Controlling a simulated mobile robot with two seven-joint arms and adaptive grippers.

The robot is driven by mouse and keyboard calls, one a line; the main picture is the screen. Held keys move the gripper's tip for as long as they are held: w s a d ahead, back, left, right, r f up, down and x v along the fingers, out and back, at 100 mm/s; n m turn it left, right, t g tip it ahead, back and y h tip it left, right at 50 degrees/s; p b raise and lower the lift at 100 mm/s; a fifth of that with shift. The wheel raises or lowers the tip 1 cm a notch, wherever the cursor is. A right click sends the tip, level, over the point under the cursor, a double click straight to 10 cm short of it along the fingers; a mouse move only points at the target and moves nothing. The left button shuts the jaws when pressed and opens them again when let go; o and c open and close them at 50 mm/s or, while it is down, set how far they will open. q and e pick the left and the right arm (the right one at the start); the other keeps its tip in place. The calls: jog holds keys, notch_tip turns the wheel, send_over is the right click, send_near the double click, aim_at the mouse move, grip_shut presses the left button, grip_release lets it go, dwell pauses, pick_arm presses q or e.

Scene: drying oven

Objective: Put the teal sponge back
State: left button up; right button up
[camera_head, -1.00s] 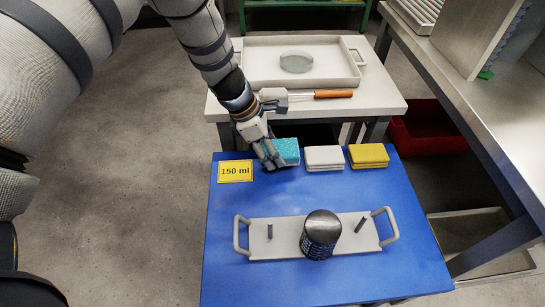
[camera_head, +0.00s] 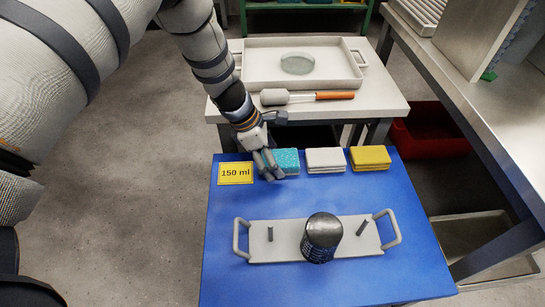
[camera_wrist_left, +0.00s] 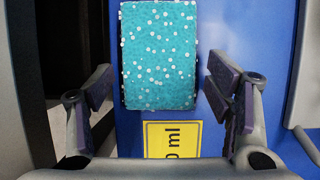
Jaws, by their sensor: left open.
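The teal sponge (camera_head: 287,160), speckled white, lies at the left end of a row of sponges along the back of the blue table (camera_head: 390,275). My left gripper (camera_head: 271,173) is at the sponge's left side, low over the table. In the left wrist view the gripper (camera_wrist_left: 160,88) is open, with a finger on each side of the teal sponge (camera_wrist_left: 158,50). A gap shows on the left; the right finger is very close to the sponge, and contact cannot be told. My right gripper is not in view.
A white sponge (camera_head: 325,159) and a yellow sponge (camera_head: 370,158) lie to the right. A yellow 150 ml label (camera_head: 236,172) is left of the gripper. A handled tray (camera_head: 345,247) with a dark cylinder (camera_head: 322,237) is in front. A brush (camera_head: 275,97) lies behind.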

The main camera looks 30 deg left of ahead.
pick_arm(q)
jog(key=p+v, duration=0.2)
jog(key=v, duration=0.9)
jog(key=shift+r+p, duration=0.25)
jog(key=shift+p, duration=0.15)
